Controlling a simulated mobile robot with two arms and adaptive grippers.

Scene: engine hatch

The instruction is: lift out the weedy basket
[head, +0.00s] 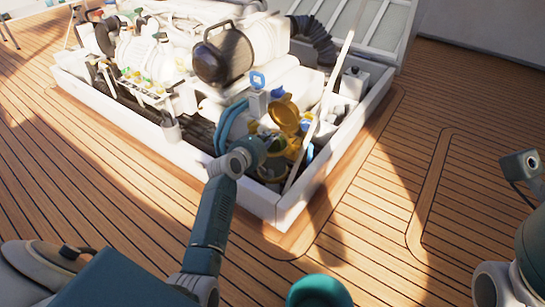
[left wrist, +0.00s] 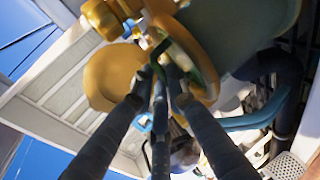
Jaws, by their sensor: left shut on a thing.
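My left gripper (head: 272,144) reaches into the hatch at the gold strainer housing (head: 293,146), whose round gold lid (head: 285,112) stands open behind it. In the left wrist view my left gripper's dark fingers (left wrist: 163,80) are drawn together on a thin dark part at the housing's mouth. I take this part for the weedy basket's handle (left wrist: 157,52). A little green shows beside the fingers, inside the gold rim (left wrist: 206,45). Most of the basket is hidden by the gripper and rim. The lid also shows in the left wrist view (left wrist: 108,78). My right gripper is not in view.
A white hatch frame (head: 283,207) surrounds the machinery, and a pale prop (head: 322,112) slants up close to the right of the housing. Blue hoses (head: 228,125) run at its left. A black cylinder (head: 222,55) lies behind. The wooden deck (head: 380,225) in front is clear.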

